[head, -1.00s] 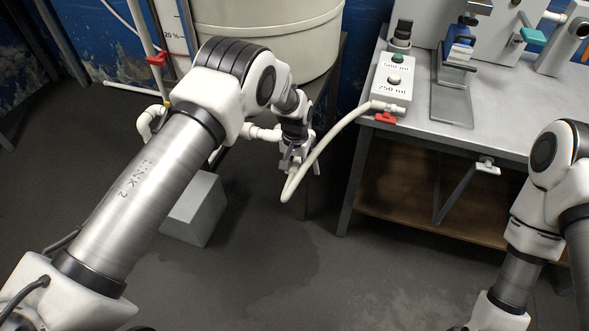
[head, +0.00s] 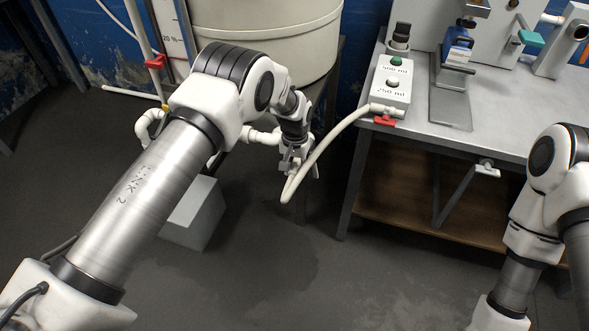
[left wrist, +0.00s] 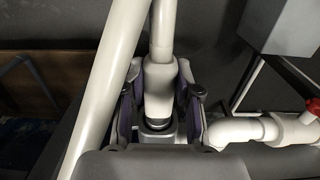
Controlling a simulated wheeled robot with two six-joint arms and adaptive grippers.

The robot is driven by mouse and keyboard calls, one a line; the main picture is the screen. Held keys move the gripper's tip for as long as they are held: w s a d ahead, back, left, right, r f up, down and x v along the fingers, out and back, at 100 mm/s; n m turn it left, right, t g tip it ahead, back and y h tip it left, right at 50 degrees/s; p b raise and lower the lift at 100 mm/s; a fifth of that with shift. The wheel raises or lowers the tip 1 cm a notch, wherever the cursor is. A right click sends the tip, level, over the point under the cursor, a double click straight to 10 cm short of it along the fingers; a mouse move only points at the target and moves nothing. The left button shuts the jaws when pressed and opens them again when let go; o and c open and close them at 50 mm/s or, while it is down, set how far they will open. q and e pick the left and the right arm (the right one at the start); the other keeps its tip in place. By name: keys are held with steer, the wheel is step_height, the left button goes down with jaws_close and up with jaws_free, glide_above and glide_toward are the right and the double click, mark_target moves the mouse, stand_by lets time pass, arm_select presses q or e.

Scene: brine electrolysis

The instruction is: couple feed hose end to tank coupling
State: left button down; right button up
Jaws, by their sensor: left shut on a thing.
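My left gripper (head: 297,160) is shut on the end of the white feed hose, beside the tank's outlet pipe. In the left wrist view, the fingers (left wrist: 160,105) clasp the hose end (left wrist: 160,78) from both sides. A dark ring shows just below it, between the fingers. The white tank pipe (left wrist: 238,131) comes in from the right and meets the gripper there. I cannot tell whether the hose end is seated in the coupling, because the gripper hides the joint. The feed hose (head: 322,155) loops down and rises to the bench box. My right gripper is out of view.
The cream tank (head: 265,40) stands behind my left arm. The metal bench (head: 440,125) on the right carries a button box (head: 391,85) and a red-handled valve (head: 384,121). A grey block (head: 195,214) sits on the floor. The floor in front is clear.

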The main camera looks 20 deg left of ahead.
arm_select(q)
steer(key=shift+w+f+b, duration=0.1)
steer(key=shift+w+b, duration=0.2)
steer(key=shift+w, duration=0.05)
stand_by(0.3)
steer(key=c, duration=0.7)
jaws_free()
